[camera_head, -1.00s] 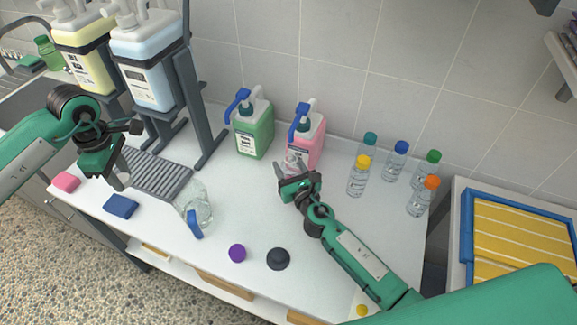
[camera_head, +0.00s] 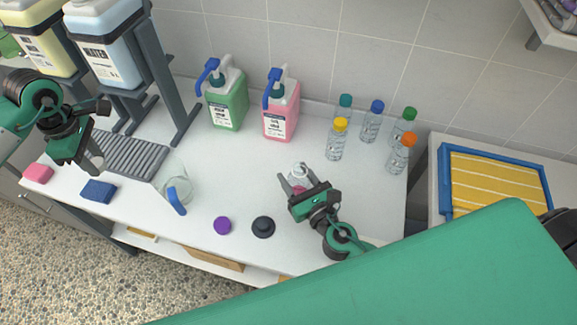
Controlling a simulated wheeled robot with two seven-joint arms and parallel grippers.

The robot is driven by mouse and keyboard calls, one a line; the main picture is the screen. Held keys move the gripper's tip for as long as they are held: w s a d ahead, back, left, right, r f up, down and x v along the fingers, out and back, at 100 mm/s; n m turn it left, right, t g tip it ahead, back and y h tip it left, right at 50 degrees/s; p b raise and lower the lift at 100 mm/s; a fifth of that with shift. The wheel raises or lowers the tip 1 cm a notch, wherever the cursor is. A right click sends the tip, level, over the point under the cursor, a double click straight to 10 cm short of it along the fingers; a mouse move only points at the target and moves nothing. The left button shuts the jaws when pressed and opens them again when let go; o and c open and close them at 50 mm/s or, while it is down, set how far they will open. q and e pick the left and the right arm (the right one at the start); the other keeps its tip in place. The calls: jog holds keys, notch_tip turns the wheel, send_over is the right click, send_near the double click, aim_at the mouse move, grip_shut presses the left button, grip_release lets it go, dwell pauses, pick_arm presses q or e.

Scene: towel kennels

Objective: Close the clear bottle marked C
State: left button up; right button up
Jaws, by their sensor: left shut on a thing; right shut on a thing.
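My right gripper (camera_head: 298,184) is shut on a small clear bottle (camera_head: 299,171) above the middle of the counter. Something pinkish shows between its fingers, and no letter can be read on the bottle. My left gripper (camera_head: 92,162) is at the left over the ribbed drain mat, shut on a small pale thing that I cannot identify. Clear bottles with caps stand upright at the back right: teal (camera_head: 345,104), blue (camera_head: 371,122), yellow (camera_head: 336,140), green (camera_head: 404,127) and orange (camera_head: 400,154). Their marks are too small to read. A purple cap (camera_head: 222,226) lies near the front edge.
A green jug (camera_head: 227,104) and a pink jug (camera_head: 281,114) stand at the back. A clear pitcher (camera_head: 175,187), a black knob-like lid (camera_head: 263,227), a blue sponge (camera_head: 98,190) and a pink sponge (camera_head: 38,173) are on the counter. A blue-rimmed tray (camera_head: 447,190) is right.

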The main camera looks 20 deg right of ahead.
pick_arm(q)
jog(key=shift+f, duration=0.15)
pick_arm(e)
jog(key=shift+s+d, duration=0.1)
jog(key=shift+s, duration=0.35)
jog(key=o, duration=0.4)
jog(key=c, duration=0.8)
